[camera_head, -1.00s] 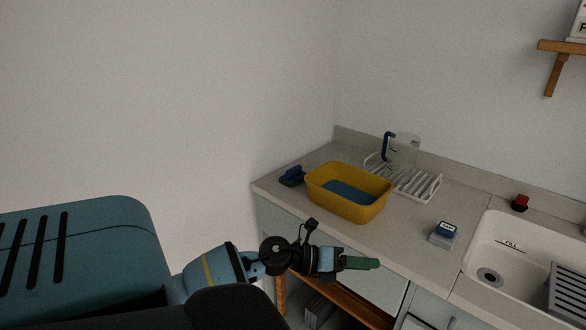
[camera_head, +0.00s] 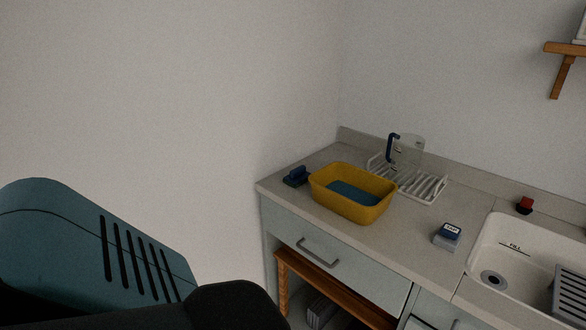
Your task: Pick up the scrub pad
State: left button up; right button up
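A dark blue object (camera_head: 296,176) with a raised, handle-like top lies on the counter, left of the yellow basin. It may be the scrub pad, but it is too small to be sure. A small blue-topped, white-based block (camera_head: 447,236) with lettering sits on the counter between the basin and the sink. Neither is being touched. Neither of my grippers is in view.
The yellow basin (camera_head: 325,194) has a blue inside bottom. Behind it are a white dish rack (camera_head: 432,187) and a blue-handled clear item (camera_head: 393,148). A white sink (camera_head: 485,240) is at right, with a red-and-black object (camera_head: 525,205) behind. The front counter strip is clear.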

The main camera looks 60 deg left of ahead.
aim_at(298, 177)
jog(key=i+j+u, duration=0.2)
jog(key=u, duration=0.15)
jog(key=i+j+u, duration=0.5)
jog(key=j+u, duration=0.2)
jog(key=i+j+u, duration=0.2)
jog(key=j+u, duration=0.15)
